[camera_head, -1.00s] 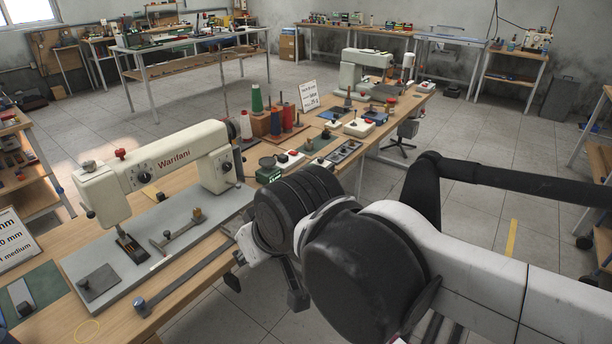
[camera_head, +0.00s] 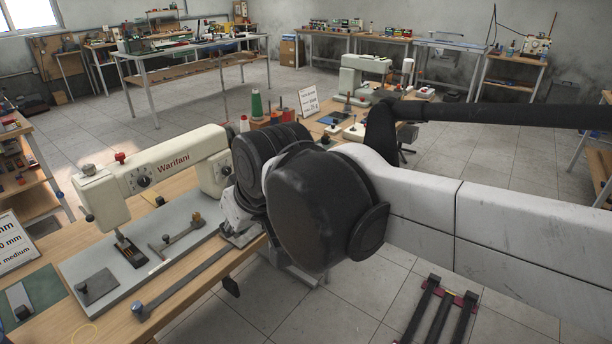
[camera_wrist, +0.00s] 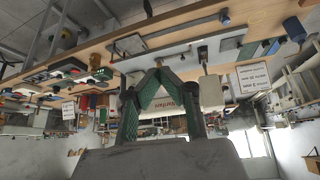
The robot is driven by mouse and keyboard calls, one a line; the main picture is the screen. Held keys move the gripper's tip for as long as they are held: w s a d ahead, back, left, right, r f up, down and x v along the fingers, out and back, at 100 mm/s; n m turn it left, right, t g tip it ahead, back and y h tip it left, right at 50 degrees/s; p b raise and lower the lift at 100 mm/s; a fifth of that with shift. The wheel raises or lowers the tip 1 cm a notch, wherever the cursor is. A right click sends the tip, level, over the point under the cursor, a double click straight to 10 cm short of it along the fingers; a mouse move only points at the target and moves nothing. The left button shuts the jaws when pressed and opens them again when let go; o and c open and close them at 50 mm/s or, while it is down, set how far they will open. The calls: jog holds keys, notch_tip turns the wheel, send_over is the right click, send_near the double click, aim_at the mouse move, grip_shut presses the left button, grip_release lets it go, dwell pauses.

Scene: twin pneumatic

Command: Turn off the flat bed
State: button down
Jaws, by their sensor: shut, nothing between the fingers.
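A cream sewing machine marked "Warifani" (camera_head: 165,168) stands on a grey flat bed plate (camera_head: 120,285) on the wooden table, at left in the head view. It has a red knob (camera_head: 120,157) and a grey knob on top, and black dials on its front. In the wrist view, which is upside down, its cream body (camera_wrist: 211,93) is partly hidden behind my gripper (camera_wrist: 158,72). The green fingers are shut and empty, in front of the machine. In the head view my arm covers the machine's right side, and my fingertips cannot be made out.
A second cream machine (camera_head: 365,66) stands further along the bench. Thread cones (camera_head: 257,104) and small boxes sit between. A flat bar (camera_head: 195,280) lies along the table's front edge.

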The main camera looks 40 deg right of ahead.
jog(key=w+d+r+n+g+b, duration=0.1)
jog(key=w+d+r+b, duration=0.1)
jog(key=w+d, duration=1.85)
jog(key=w+d+f, duration=0.3)
jog(key=d+f, duration=0.1)
jog(key=d, duration=0.4)
jog(key=w+d+f, duration=0.4)
jog(key=d, duration=0.5)
jog(key=w+d+f+n+y+b, duration=0.1)
jog(key=w+d+f, duration=0.2)
jog(key=d+f, duration=0.2)
jog(key=d, duration=0.3)
jog(key=shift+w+d+g, duration=0.2)
jog(key=shift+d+g, duration=0.15)
jog(key=shift+g, duration=0.05)
jog(key=shift+f, duration=0.1)
jog(key=b+x, duration=0.1)
jog(key=x, duration=0.9)
jog(key=shift+w+a, duration=0.1)
jog(key=shift+s+f, duration=0.25)
jog(key=shift+f, duration=0.3)
jog(key=shift+s+f, duration=0.25)
jog(key=shift+f, duration=0.3)
jog(key=shift+s+f, duration=0.25)
jog(key=shift+f, duration=0.45)
